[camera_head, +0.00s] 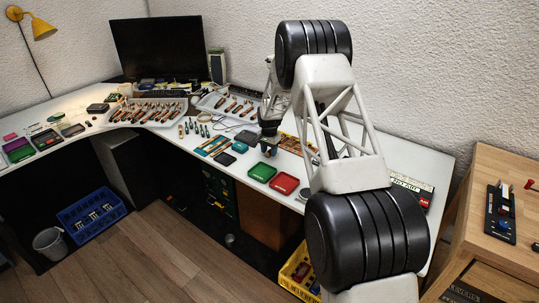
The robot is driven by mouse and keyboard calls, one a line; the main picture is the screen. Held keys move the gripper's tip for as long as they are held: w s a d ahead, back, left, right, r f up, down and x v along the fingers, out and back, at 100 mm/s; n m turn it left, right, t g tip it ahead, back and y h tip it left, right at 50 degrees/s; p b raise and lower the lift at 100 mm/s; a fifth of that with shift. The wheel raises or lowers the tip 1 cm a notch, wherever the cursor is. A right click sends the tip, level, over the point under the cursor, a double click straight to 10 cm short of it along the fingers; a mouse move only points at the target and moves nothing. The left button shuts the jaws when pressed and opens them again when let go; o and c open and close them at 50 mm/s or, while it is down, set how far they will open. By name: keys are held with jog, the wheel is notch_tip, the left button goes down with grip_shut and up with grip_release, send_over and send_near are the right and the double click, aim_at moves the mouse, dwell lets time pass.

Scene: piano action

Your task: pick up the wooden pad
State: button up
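My gripper (269,149) points down over the white worktop, behind the green and red trays and in front of the back wall. It is small and dark here, and I cannot tell whether its fingers are open or shut or whether anything is between them. I cannot pick out the wooden pad for certain. My arm covers the right middle of the worktop, and the area under the gripper is too small to read.
A green tray (262,172) and a red tray (285,183) lie near the worktop's front edge. Trays of wooden-handled parts (150,111) stand further left, before a monitor (158,50). A wooden cabinet (505,225) stands at right. Bare worktop (410,160) shows right of my arm.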

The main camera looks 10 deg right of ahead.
aim_at(269, 151)
grip_shut()
jog(key=shift+r, duration=0.2)
jog(key=shift+r, duration=0.55)
notch_tip(269, 151, up, 2)
jog(key=shift+r, duration=0.1)
jog(key=s, duration=0.5)
jog(key=s+r, duration=0.1)
jog(key=s, duration=1)
jog(key=shift+d+r, duration=0.15)
jog(key=shift+d, duration=0.05)
jog(key=shift+w+d, duration=0.1)
jog(key=shift+w, duration=0.05)
